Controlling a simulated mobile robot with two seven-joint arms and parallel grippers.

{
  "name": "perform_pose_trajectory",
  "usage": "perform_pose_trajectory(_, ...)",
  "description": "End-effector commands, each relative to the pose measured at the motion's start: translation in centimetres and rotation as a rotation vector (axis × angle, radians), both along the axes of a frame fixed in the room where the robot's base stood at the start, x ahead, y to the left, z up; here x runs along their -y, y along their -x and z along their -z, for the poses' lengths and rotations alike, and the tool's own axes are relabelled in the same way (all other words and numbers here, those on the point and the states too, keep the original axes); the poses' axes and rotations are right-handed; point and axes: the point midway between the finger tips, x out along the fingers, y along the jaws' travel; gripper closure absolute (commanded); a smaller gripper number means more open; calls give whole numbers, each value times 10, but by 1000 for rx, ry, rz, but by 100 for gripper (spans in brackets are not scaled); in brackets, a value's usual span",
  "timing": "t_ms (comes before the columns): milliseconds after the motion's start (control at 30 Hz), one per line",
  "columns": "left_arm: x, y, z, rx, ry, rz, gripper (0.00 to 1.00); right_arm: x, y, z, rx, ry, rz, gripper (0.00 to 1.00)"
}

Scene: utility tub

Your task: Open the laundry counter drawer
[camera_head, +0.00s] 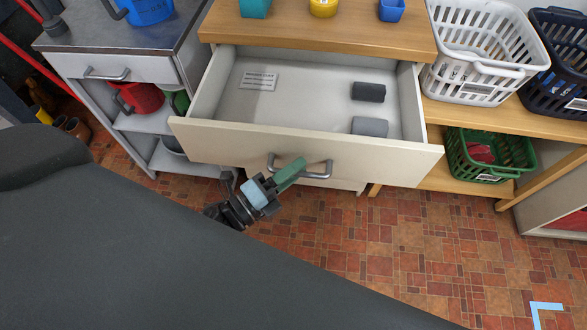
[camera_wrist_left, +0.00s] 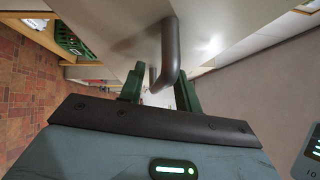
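The counter drawer (camera_head: 230,142) is pulled well out below the wooden countertop, and its inside shows. Its grey bar handle (camera_head: 318,175) is on the middle of the front panel. My left gripper (camera_head: 292,172) is at the left part of this handle. In the left wrist view, the green fingers (camera_wrist_left: 160,92) stand apart, with the dark handle (camera_wrist_left: 169,45) passing in front of and between them; no firm grip shows. The drawer front also shows there (camera_wrist_left: 118,25). My right gripper is not in view.
A white basket (camera_head: 482,60) and a dark basket (camera_head: 565,62) stand at right, above a green basket (camera_head: 490,155). A grey-topped cabinet (camera_head: 110,68) stands at left. Tiled floor in front is clear.

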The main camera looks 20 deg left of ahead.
Motion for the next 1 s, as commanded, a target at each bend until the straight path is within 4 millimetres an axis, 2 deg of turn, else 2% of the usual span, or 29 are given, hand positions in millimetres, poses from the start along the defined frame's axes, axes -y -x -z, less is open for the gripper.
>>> perform_pose_trajectory(167,-8,15,4,-3,0,-1,67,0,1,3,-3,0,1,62)
perform_pose_trajectory(500,-32,58,10,-4,0,0,67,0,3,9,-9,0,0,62)
perform_pose_trajectory(700,-38,67,10,0,0,0,67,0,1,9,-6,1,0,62)
perform_pose_trajectory(1000,-38,67,10,0,0,0,67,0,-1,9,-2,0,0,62)
